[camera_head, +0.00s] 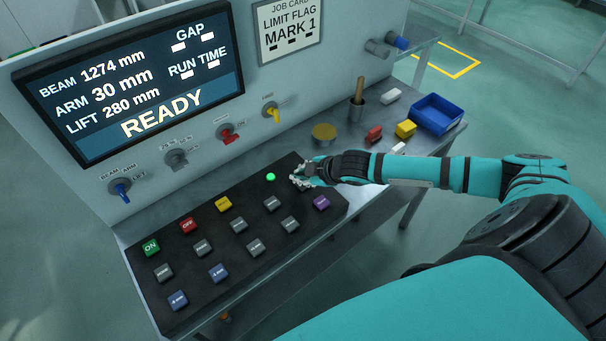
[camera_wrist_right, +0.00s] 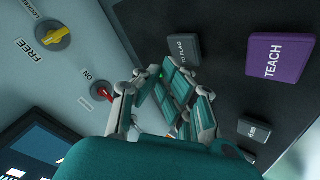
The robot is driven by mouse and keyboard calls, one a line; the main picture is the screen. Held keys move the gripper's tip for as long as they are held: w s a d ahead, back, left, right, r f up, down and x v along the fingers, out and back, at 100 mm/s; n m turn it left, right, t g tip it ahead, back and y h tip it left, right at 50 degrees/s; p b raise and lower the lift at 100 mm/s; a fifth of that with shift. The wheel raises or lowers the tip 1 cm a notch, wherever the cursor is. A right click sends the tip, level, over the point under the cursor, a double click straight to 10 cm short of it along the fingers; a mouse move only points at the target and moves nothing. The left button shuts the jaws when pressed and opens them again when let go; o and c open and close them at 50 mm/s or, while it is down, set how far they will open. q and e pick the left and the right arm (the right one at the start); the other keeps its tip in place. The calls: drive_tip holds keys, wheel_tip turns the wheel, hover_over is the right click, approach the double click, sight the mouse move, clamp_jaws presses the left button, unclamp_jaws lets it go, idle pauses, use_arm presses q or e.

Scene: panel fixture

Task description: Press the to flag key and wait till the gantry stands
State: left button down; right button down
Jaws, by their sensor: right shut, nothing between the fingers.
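The dark grey TO FLAG key (camera_wrist_right: 182,48) shows in the right wrist view, beside the larger purple TEACH key (camera_wrist_right: 278,60). My right gripper (camera_wrist_right: 168,82) is shut and empty, with its fingertips close to the TO FLAG key; I cannot tell if they touch it. In the head view my right gripper (camera_head: 297,181) is low over the far right part of the black key panel (camera_head: 215,262) and hides that key. The screen (camera_head: 135,82) reads BEAM 1274 mm, ARM 30 mm, LIFT 280 mm and READY. The gantry is not seen. My left gripper is not in view.
A green light (camera_head: 270,177) glows beside my right gripper. The purple key (camera_head: 321,203) and other coloured keys share the panel. Blue, grey, red and yellow switches line the upright fixture.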

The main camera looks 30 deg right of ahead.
drive_tip(key=shift+f, duration=0.15)
drive_tip(key=shift+f, duration=0.3)
